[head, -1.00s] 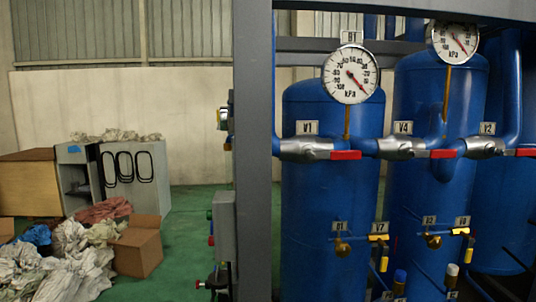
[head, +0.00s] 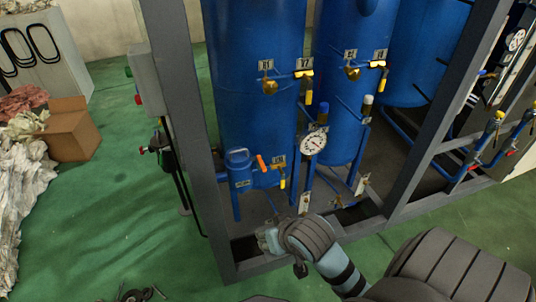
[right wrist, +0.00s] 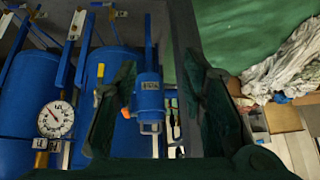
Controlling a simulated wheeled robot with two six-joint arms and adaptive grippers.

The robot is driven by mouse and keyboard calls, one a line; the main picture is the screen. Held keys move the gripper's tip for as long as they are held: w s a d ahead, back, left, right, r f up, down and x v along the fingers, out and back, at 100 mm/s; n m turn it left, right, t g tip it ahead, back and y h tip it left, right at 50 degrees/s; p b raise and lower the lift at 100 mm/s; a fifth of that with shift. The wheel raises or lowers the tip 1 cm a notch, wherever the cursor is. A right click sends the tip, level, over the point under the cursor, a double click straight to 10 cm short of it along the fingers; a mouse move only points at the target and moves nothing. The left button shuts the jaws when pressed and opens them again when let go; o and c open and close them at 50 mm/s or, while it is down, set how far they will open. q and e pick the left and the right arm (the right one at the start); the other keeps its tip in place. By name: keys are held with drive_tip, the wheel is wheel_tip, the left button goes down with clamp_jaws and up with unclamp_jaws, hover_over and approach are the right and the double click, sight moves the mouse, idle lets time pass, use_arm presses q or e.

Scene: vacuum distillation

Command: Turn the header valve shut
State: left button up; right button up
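I cannot tell which valve is the header valve. Low on the rack is a small blue canister (head: 239,168) with an orange handle (head: 261,163) beside it and a tagged yellow-handled valve (head: 282,183) to the right. My right gripper (head: 268,240) is in front of the rack's lower rail, below and apart from these. In the right wrist view its two dark fingers stand wide apart and empty (right wrist: 160,75), with the canister (right wrist: 148,97) seen beyond and between them. A dark shape at the head view's bottom edge (head: 138,295) may be my left gripper; its fingers are unclear.
Large blue tanks (head: 253,80) stand behind grey frame posts (head: 190,130). A pressure gauge (head: 312,144) and several yellow-handled valves (head: 306,90) are on them. A cardboard box (head: 70,135) and cloth heap (head: 20,190) lie left. Green floor (head: 130,215) between is clear.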

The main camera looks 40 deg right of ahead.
drive_tip(key=w+d+r+m+t+h, duration=0.1)
drive_tip(key=w+d+r+m+t, duration=0.15)
drive_tip(key=w+r, duration=0.45)
drive_tip(key=w+d+r+m+t, duration=0.2)
drive_tip(key=r+m, duration=0.2)
drive_tip(key=r, duration=0.7)
drive_tip(key=w+d+r+m+t+h, duration=0.1)
drive_tip(key=w+d+r+m+t, duration=0.3)
drive_tip(key=r, duration=0.6)
drive_tip(key=s+d+r+m+t+h, duration=0.15)
drive_tip(key=r+m, duration=0.25)
drive_tip(key=r, duration=0.6)
drive_tip(key=s+d+r+m+h, duration=0.1)
drive_tip(key=s+r+m, duration=0.25)
drive_tip(key=r, duration=0.75)
drive_tip(key=shift+m, duration=0.4)
drive_tip(key=b+x, duration=0.1)
drive_tip(key=x, duration=0.4)
drive_tip(key=b+x, duration=0.1)
drive_tip(key=x, duration=0.4)
drive_tip(key=b+x, duration=0.1)
drive_tip(key=x, duration=0.4)
drive_tip(key=shift+w+r, duration=0.2)
drive_tip(key=shift+r, duration=0.15)
drive_tip(key=shift+b, duration=0.3)
drive_tip(key=shift+c, duration=0.2)
clamp_jaws()
